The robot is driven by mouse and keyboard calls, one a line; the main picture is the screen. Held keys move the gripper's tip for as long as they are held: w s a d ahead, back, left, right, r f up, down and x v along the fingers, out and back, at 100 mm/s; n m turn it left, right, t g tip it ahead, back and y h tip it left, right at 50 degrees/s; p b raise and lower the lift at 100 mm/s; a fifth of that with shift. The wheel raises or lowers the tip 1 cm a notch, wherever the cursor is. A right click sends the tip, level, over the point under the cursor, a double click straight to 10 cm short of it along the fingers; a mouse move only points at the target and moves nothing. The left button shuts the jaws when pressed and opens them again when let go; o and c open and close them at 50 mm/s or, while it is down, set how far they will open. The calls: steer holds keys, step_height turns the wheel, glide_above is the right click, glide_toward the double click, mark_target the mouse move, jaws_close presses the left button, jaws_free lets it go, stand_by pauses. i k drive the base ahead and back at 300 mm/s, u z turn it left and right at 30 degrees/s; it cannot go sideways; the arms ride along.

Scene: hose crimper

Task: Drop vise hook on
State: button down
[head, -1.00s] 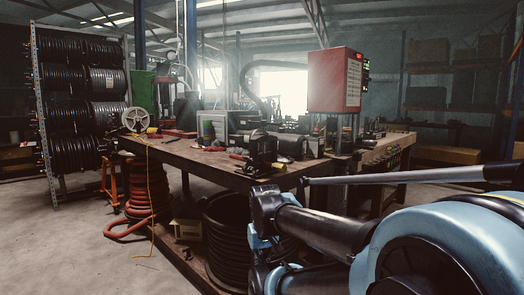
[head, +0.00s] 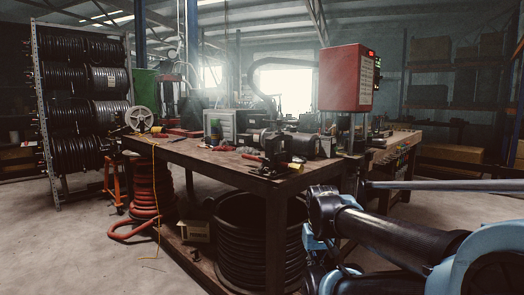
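A dark vise (head: 272,150) stands at the front corner of the workbench (head: 225,165) in the head view. I cannot pick out a hook on or near it; it is too small or too dark to tell. My black and light-blue arm fills the lower right, in front of the bench's right side. Its visible links are right of and below the vise, apart from it in the picture. My gripper is not visible in this view, so whether it holds anything cannot be seen.
A red press box (head: 346,78) stands at the bench's right end. Small tools and a grey box (head: 221,124) are on the top. Coiled black hose (head: 255,240) lies below, red hose (head: 148,190) at left. A hose rack (head: 80,110) stands far left. Left floor is mostly clear.

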mark_target(265, 160)
steer(key=u, duration=0.05)
steer(key=k, duration=1.4)
steer(key=u, duration=0.3)
steer(key=i, duration=1)
steer(key=z, duration=0.1)
